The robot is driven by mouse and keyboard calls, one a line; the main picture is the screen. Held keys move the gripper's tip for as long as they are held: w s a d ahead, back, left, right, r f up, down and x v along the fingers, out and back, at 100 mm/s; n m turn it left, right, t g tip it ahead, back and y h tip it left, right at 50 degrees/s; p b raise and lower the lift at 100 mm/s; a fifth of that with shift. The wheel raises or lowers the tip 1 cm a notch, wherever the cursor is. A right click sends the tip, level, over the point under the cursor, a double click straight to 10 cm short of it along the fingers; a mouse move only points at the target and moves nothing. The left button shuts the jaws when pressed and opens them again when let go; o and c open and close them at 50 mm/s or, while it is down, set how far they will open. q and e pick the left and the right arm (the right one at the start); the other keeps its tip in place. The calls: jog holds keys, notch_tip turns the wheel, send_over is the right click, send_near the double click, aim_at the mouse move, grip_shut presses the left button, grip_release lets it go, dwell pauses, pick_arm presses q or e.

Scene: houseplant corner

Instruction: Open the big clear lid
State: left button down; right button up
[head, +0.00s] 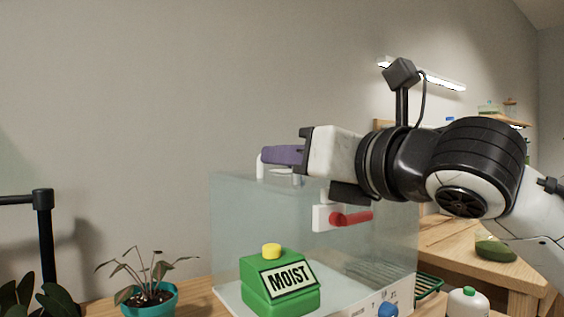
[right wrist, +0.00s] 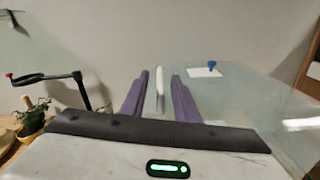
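The big clear lid (head: 236,215) is a transparent box-shaped cover, sitting closed over a white tray base (head: 350,308). A white handle (head: 261,168) stands on its top at the left. My right gripper (head: 270,156) reaches in from the right over the lid, its purple fingers at the handle. In the right wrist view, the white handle (right wrist: 160,88) shows between the two separated fingers (right wrist: 159,78), with a gap on each side. The gripper is open and not clamped on it. My left gripper is not in view.
A green MOIST block (head: 280,285) with a yellow top is at the box's front. A white piece with a red lever (head: 350,217) shows at the lid. A potted plant (head: 150,295) and black stand (head: 43,240) are left; a wooden table (head: 455,245) with a white bottle (head: 467,301) is right.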

jog(key=shift+x, duration=1.05)
jog(key=shift+c, duration=0.3)
grip_shut()
